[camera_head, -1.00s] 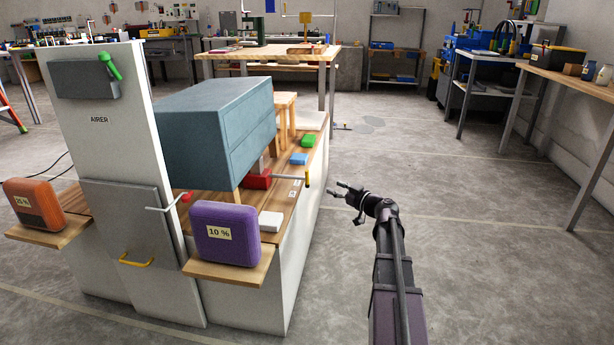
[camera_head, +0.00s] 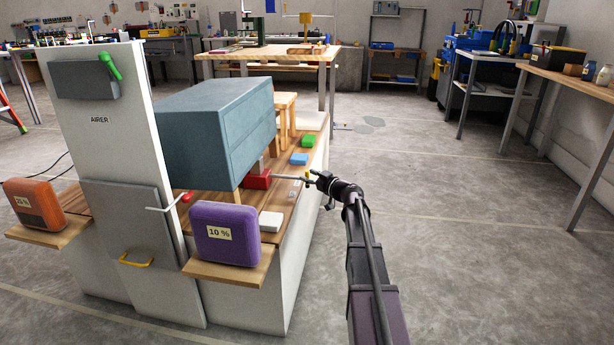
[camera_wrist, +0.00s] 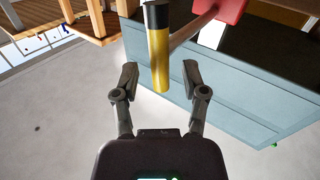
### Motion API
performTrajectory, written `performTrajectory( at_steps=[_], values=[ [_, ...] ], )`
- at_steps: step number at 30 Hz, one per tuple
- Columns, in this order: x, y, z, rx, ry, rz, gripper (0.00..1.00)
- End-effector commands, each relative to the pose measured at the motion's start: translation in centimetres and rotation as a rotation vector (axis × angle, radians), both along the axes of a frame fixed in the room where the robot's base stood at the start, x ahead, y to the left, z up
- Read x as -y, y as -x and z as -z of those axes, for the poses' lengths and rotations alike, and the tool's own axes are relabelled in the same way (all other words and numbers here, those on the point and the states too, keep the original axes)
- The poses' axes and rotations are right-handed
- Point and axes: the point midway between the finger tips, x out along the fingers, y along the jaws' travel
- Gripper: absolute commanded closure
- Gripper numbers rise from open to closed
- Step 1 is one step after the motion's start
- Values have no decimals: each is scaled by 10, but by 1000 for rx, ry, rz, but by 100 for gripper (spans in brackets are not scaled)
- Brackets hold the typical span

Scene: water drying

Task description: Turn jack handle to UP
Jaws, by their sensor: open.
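The red jack (camera_head: 257,179) sits on the wooden top under the raised blue-grey cabinet (camera_head: 215,130). Its thin rod (camera_head: 288,177) reaches right toward my gripper (camera_head: 312,180). In the wrist view the jack's red body (camera_wrist: 222,9) shows at the top, and its yellow grip with a black end (camera_wrist: 160,62) stands between the two fingers of my gripper (camera_wrist: 161,80). The fingers are open, with visible space on both sides of the grip. In the head view my gripper hides most of the grip. Small white labels (camera_head: 296,184) lie by the rod, too small to read.
Green (camera_head: 308,140) and blue (camera_head: 299,159) blocks lie behind the rod on the wooden top. A white block (camera_head: 270,221) and a purple case marked 10 % (camera_head: 226,233) stand in front. The AIRER panel (camera_head: 110,150) is at left.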

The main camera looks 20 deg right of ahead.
Motion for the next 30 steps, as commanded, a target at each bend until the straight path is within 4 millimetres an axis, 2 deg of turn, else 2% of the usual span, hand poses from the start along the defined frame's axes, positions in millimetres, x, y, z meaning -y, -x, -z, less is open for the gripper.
performTrajectory(
  at_steps=[6, 15, 21, 30],
  values=[
    [-4, -10, 0, 0, 0, -1, 43],
    [-5, -10, 0, 0, 0, 0, 43],
    [-4, -10, 0, 0, 0, 0, 100],
    [-5, -10, 0, -3, -2, -1, 100]
  ],
)
